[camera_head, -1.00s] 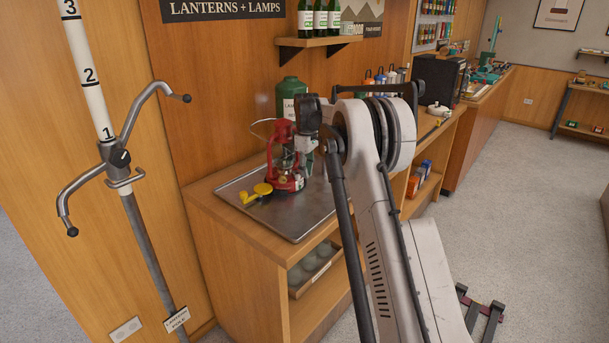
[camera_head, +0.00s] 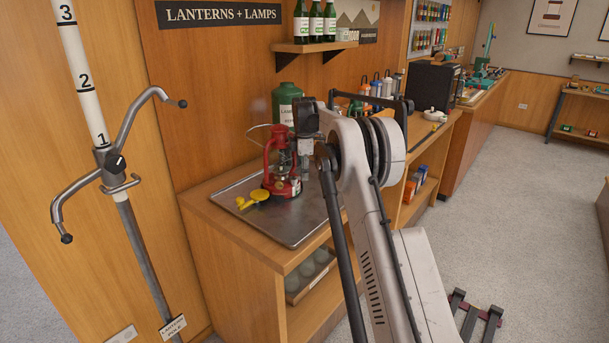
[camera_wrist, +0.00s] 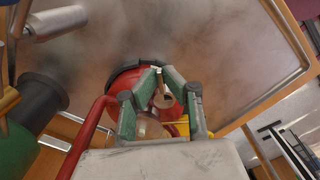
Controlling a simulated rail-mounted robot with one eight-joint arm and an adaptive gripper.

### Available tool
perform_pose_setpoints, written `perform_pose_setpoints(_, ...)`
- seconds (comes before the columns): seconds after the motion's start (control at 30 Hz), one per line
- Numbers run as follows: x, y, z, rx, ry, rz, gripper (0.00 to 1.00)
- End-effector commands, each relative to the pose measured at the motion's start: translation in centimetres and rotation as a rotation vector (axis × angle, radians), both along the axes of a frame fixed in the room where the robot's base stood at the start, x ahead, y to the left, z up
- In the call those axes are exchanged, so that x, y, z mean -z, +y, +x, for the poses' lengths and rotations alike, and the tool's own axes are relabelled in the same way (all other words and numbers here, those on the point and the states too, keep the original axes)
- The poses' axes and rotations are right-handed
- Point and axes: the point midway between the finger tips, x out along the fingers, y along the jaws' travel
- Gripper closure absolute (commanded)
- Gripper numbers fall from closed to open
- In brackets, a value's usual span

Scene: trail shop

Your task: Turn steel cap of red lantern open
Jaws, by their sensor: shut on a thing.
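The red lantern (camera_head: 282,187) stands upright on a metal tray (camera_head: 312,226) in the head view, with its wire bail at the upper left. In the wrist view its red body (camera_wrist: 120,82) lies beneath my gripper (camera_wrist: 159,76). The green fingers are closed together on a small steel cap (camera_wrist: 164,99) on the lantern. How far the cap is turned cannot be told. In the head view my arm's wrist hides part of the lantern's right side and the fingers.
A yellow funnel-like piece (camera_head: 258,195) lies on the tray, left of the lantern. A green canister (camera_head: 287,101) stands close behind. A shelf with bottles (camera_head: 316,43) hangs above. A lantern pole (camera_head: 136,232) stands at left. The tray's front is clear.

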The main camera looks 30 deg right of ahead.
Motion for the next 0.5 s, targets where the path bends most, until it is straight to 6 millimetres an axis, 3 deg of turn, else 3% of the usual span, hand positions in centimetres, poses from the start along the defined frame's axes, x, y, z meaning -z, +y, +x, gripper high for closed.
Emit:
perform_pose_setpoints(0.4, -0.04, 0.02, 0.08, -0.007, -0.002, -0.001, 1.0)
perform_pose_setpoints(0.43, -0.04, 0.02, 0.08, -0.007, -0.002, -0.001, 0.9)
perform_pose_setpoints(0.5, -0.04, 0.02, 0.08, -0.007, -0.002, -0.001, 0.8)
